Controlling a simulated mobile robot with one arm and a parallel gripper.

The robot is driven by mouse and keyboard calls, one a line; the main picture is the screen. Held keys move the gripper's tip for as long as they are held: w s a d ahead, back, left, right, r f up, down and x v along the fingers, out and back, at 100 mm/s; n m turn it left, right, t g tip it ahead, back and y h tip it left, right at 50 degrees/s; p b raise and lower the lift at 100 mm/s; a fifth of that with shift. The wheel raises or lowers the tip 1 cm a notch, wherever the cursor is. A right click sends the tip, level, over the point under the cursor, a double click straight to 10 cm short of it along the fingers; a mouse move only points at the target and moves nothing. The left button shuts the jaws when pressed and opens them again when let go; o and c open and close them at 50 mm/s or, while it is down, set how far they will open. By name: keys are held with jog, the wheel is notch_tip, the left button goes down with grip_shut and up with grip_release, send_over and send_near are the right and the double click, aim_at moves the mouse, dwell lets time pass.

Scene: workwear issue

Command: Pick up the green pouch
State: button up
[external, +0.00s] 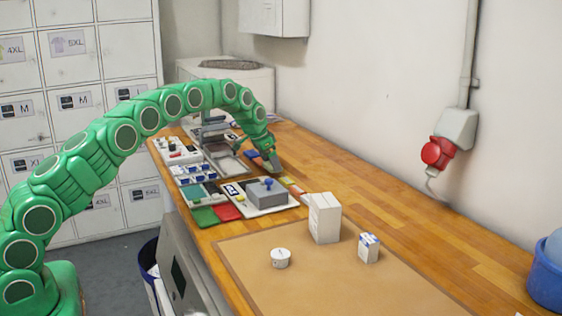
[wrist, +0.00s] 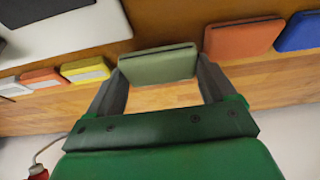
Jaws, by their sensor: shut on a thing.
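The green pouch (wrist: 158,64) is a flat, olive-green block between the two fingers of my gripper (wrist: 160,68) in the wrist view. The fingers touch its left and right ends and are shut on it. The pouch cannot be made out clearly there. I cannot tell whether it is clear of the table.
An orange pouch (wrist: 243,38) and a blue one (wrist: 300,30) lie right of the green pouch; a yellow one (wrist: 86,69) lies left. A tall white carton (external: 324,218), a small box (external: 368,247) and a white tub (external: 280,257) stand nearer.

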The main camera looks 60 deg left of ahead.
aim_at(267, 166)
jog(key=shift+r, duration=0.5)
jog(key=shift+s+d+r, duration=0.2)
jog(key=shift+s+r, duration=0.2)
jog(key=shift+r, duration=0.15)
jog(key=shift+s+d+r, duration=0.15)
jog(key=shift+s+r, duration=0.25)
jog(key=shift+r, duration=0.1)
jog(key=s+d+r, duration=0.4)
jog(key=s+r, duration=0.4)
jog(key=s, duration=0.3)
jog(key=shift+s+d, duration=0.15)
jog(key=shift+d, duration=0.25)
